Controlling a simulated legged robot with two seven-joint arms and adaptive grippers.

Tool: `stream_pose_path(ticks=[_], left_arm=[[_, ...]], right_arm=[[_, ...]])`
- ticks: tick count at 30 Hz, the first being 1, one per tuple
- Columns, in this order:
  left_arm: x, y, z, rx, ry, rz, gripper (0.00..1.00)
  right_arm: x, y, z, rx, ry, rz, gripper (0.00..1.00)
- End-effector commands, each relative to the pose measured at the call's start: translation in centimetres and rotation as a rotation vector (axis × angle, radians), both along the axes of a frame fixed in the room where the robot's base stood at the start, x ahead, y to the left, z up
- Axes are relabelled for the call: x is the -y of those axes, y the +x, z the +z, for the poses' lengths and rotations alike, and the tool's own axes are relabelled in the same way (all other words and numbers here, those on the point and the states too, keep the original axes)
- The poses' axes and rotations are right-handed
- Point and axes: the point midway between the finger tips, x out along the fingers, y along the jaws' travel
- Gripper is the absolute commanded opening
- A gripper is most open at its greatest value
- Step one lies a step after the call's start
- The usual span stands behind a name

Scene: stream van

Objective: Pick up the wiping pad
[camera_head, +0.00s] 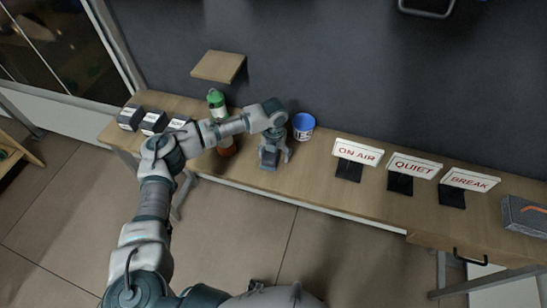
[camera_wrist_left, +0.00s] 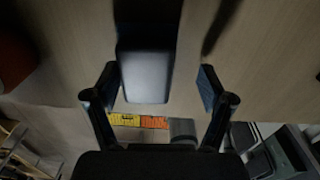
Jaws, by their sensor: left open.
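A dark grey block with rounded corners (camera_wrist_left: 145,72), which looks like the wiping pad, lies on the wooden table (camera_wrist_left: 240,55) in the left wrist view. My left gripper (camera_head: 275,159) is open, pointing down over the table in the head view. In the wrist view its two fingers stand on either side of the near end of the block, with a gap showing on each side. In the head view the gripper mostly hides the block. My right gripper is not in view.
A blue-white cup (camera_head: 303,126) stands just right of the gripper. A green-capped bottle (camera_head: 217,101) stands to the left, partly behind my arm. A grey box with an orange mark (camera_head: 524,216) is at the right end.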

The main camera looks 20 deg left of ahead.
Motion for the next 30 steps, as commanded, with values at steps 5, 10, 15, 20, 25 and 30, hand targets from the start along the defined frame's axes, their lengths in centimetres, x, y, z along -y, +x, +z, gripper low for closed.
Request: stream_pose_path(ticks=[5, 10, 15, 20, 25, 30], left_arm=[[-0.6, 0.0, -0.5, 0.001, -0.005, 0.003, 0.81], [-0.6, 0.0, -0.5, 0.0, -0.005, 0.003, 0.64], [-0.2, 0.0, -0.5, 0.0, -0.001, 0.002, 0.21], [0.2, 0.0, -0.4, 0.0, 0.003, 0.001, 0.16], [0.1, 0.0, -0.3, 0.0, 0.002, 0.001, 0.16], [-0.3, 0.0, 0.6, 0.002, -0.003, 0.003, 0.16]], right_arm=[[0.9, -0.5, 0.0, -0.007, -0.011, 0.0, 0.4], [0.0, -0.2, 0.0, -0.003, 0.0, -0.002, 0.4], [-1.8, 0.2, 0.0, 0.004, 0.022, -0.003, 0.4], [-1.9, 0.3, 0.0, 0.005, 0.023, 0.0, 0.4], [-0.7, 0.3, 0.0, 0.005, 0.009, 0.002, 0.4], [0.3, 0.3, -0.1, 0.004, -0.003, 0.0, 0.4]])
